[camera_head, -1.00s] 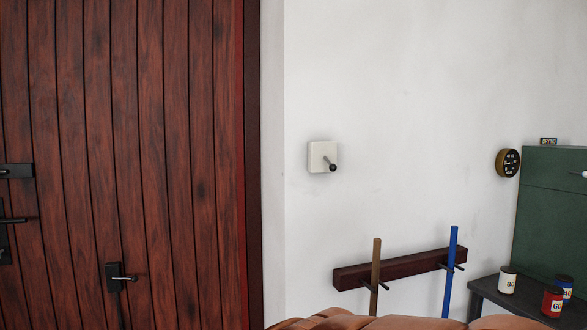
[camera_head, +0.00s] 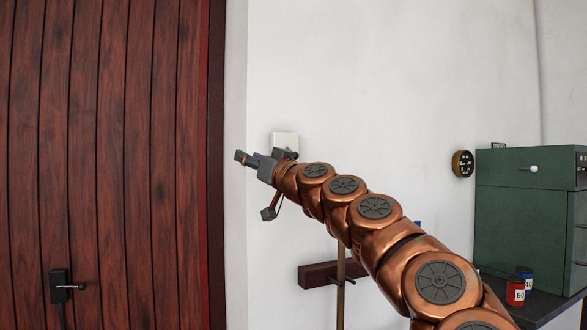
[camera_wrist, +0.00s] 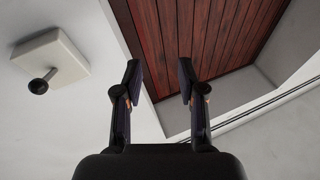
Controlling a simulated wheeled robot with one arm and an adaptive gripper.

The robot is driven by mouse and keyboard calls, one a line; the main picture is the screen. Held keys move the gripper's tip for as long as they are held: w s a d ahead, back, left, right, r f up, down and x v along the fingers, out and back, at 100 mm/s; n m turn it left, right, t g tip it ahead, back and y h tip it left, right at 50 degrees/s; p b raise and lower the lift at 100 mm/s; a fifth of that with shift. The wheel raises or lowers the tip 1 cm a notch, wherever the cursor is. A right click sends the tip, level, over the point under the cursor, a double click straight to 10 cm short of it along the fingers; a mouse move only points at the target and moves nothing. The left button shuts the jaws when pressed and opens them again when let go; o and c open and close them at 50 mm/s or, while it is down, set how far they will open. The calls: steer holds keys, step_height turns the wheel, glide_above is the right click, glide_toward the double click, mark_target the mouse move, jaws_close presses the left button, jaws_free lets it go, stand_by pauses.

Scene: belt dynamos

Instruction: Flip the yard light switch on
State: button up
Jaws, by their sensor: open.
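The wall switch is a cream square plate (camera_head: 285,139) on the white wall, right of the wooden door. In the head view my arm covers its lower part and its lever. In the wrist view the plate (camera_wrist: 50,60) is at the upper left, and its short lever with a dark ball knob (camera_wrist: 38,86) sticks out from it. My gripper (camera_head: 243,158) is open and empty, in front of the wall and left of the plate in the head view. In the wrist view the open fingers (camera_wrist: 160,78) are right of the knob, apart from it.
The plank door (camera_head: 120,150) fills the left, with a small dark lever box (camera_head: 60,286) on it. A dark wooden rack (camera_head: 316,275) is on the wall below. A green cabinet (camera_head: 525,215), cans (camera_head: 516,290) and a round dial (camera_head: 462,163) are at right.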

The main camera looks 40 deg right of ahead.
mark_target(297, 157)
steer(key=s+d+m+h, duration=0.1)
steer(key=d+h, duration=0.1)
steer(key=d, duration=0.2)
steer(key=s+d+m+h, duration=0.1)
steer(key=d+m+h, duration=0.1)
steer(key=d, duration=0.3)
steer(key=s+d+f+m+h+b, duration=0.1)
steer(key=d+h, duration=0.1)
steer(key=d, duration=0.3)
steer(key=shift+s+f+m+h, duration=0.1)
steer(key=shift+s+m+h, duration=0.2)
steer(key=shift+h, duration=0.1)
steer(key=shift+p+x, duration=1.4)
steer(key=shift+x, duration=2.5)
steer(key=shift+c, duration=0.2)
jaws_close()
